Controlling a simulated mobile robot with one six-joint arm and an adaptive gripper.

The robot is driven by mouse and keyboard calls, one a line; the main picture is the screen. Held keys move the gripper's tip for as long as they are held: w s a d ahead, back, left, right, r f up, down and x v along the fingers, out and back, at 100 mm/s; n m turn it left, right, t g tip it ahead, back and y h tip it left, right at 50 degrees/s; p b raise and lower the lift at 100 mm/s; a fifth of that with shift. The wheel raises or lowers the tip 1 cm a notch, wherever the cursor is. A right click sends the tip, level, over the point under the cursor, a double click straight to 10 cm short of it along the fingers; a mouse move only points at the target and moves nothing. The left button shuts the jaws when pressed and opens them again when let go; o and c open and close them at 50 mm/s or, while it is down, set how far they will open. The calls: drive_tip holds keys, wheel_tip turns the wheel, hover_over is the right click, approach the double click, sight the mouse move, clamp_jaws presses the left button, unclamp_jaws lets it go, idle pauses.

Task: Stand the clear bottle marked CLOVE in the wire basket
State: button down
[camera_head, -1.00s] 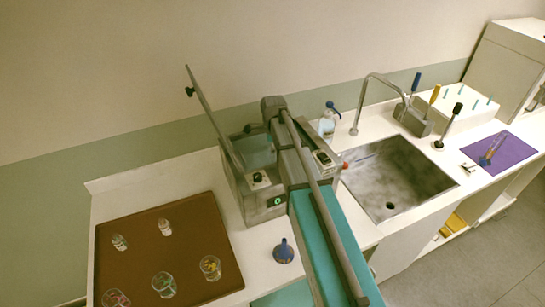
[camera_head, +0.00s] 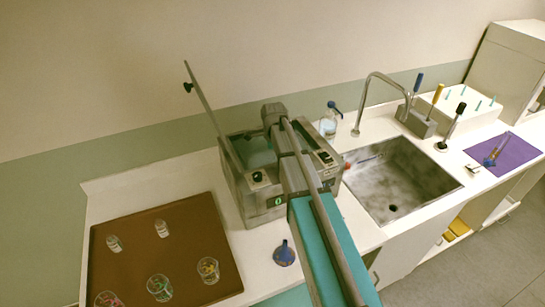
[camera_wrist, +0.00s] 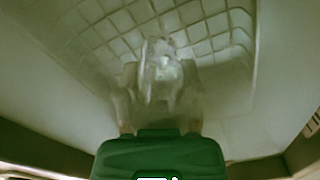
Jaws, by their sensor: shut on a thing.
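A clear bottle (camera_wrist: 160,68) stands out in the middle of the wrist view, between the fingers of my gripper (camera_wrist: 158,105). My gripper is shut on it. Its marking is not legible, so I cannot confirm CLOVE. The wire basket (camera_wrist: 205,27) shows as a pale grid beyond and around the bottle. I cannot tell whether the bottle touches it. In the head view the arm reaches over the open grey bath machine (camera_head: 262,212), and the fingers and bottle are hidden there.
The machine's lid (camera_head: 205,105) is raised. A brown tray (camera_head: 190,215) with several glass vessels lies left. A blue funnel (camera_head: 284,254) stands in front. A wash bottle (camera_head: 329,122), sink (camera_head: 405,170) and purple mat (camera_head: 512,155) are to the right.

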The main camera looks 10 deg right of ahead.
drive_tip(key=shift+c, duration=1)
unclamp_jaws()
drive_tip(key=shift+r, duration=0.15)
wheel_tip(320, 180, up, 12)
drive_tip(key=p, duration=1.2)
drive_tip(key=shift+s, duration=0.1)
